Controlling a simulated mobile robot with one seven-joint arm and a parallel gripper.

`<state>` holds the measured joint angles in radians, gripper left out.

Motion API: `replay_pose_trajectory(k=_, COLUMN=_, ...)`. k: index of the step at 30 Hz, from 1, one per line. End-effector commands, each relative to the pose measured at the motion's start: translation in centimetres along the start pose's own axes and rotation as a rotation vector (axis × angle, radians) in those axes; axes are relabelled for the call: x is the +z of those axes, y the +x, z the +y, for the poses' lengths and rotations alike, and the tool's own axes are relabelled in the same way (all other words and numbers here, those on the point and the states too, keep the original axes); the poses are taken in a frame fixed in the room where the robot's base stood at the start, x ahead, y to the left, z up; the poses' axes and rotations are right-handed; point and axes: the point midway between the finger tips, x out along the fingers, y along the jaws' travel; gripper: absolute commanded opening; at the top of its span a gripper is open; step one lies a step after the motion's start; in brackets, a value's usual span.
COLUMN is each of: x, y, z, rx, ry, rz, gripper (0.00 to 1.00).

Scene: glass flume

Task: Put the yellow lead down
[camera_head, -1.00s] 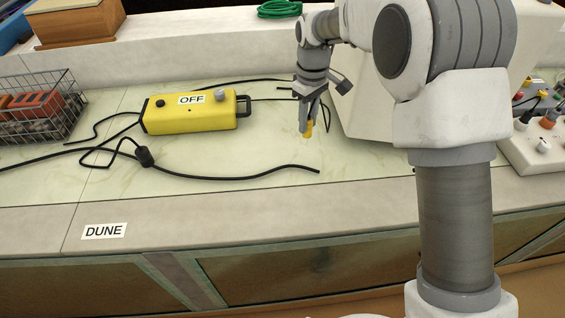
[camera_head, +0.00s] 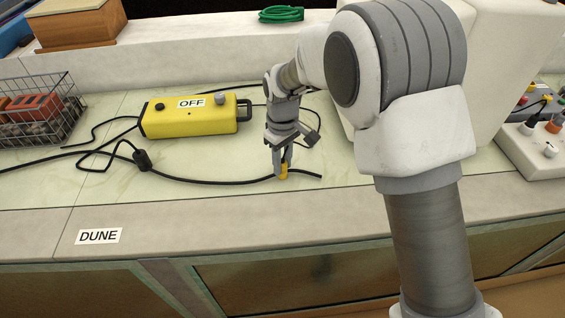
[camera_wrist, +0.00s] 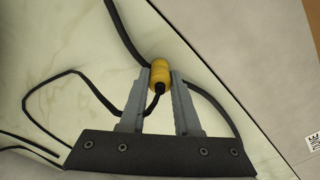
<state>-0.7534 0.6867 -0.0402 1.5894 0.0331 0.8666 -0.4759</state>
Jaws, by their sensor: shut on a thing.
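The yellow lead's plug (camera_head: 283,171) is a small yellow piece at the tips of my gripper (camera_head: 280,166), low over the pale worktop near its front edge. In the wrist view the yellow plug (camera_wrist: 160,73) sits between the two fingers of my gripper (camera_wrist: 159,76), which are shut on it. A black end hangs off the plug toward the palm. The plug overlaps a black cable (camera_head: 215,181) in the head view; I cannot tell whether it touches the cable or the worktop.
A yellow box marked OFF (camera_head: 190,116) stands behind and left. A wire basket (camera_head: 40,112) is at far left. A control panel with knobs (camera_head: 535,140) is at right. A DUNE label (camera_head: 99,236) is on the front ledge. Worktop left of my gripper is mostly clear apart from cables.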

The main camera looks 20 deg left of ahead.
Motion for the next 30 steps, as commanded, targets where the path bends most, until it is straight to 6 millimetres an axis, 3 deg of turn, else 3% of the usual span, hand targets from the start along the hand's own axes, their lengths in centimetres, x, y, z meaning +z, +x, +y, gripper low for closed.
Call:
replay_pose_trajectory(k=6, x=0.0, y=0.4, z=0.0, rx=0.000, ry=0.001, rz=0.000, gripper=0.00)
replay_pose_trajectory(k=7, x=0.0, y=0.3, z=0.0, rx=0.000, ry=0.001, rz=0.000, gripper=0.36)
replay_pose_trajectory(k=11, x=0.0, y=0.3, z=0.0, rx=0.000, ry=0.001, rz=0.000, gripper=0.60)
replay_pose_trajectory(k=23, x=-0.1, y=-0.6, z=0.0, rx=0.001, ry=0.000, rz=0.002, gripper=0.61)
replay_pose_trajectory(k=30, x=-0.1, y=-5.3, z=0.1, rx=0.001, ry=0.001, rz=0.005, gripper=0.61)
